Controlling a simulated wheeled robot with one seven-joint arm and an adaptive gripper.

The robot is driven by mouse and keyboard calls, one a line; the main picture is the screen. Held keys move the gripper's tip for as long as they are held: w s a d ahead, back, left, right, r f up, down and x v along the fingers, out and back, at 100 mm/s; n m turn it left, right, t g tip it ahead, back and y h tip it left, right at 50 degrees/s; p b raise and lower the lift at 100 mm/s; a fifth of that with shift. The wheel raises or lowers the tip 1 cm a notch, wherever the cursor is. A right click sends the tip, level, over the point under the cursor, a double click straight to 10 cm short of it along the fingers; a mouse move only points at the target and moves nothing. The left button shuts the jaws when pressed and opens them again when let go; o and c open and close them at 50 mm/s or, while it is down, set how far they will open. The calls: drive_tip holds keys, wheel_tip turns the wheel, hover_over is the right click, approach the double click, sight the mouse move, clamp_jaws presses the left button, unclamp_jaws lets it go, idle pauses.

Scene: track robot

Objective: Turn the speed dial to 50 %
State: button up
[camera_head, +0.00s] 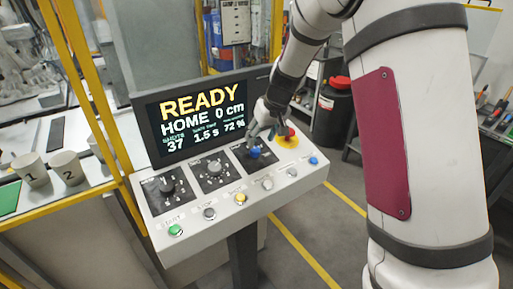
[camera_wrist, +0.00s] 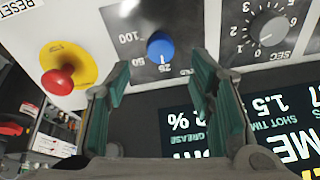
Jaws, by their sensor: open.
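The speed dial is a blue knob (camera_head: 255,152) on a black plate, third from the left on the sloped console. In the wrist view the blue knob (camera_wrist: 160,46) shows upside down, with a scale around it; its pointer is too unclear to read. The screen (camera_head: 203,113) shows READY, HOME 0 cm, 37, 1.5 s and 72 %. My gripper (camera_head: 261,128) is just above and behind the blue knob. In the wrist view my gripper (camera_wrist: 157,78) is open, its green-lined fingers on either side and short of the knob, with nothing between them.
A red mushroom button (camera_wrist: 60,80) on a yellow disc stands close beside the knob, near one finger. Two grey-black dials (camera_head: 213,168) (camera_head: 166,186) lie to the left. Several small buttons, including a green one (camera_head: 176,230), line the front edge. Cups (camera_head: 66,168) stand left.

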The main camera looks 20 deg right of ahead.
sight(256, 149)
drive_tip(key=x, duration=0.6)
drive_tip(key=shift+w+f, duration=0.15)
drive_tip(key=shift+f, duration=0.1)
drive_tip(key=c, duration=1.2)
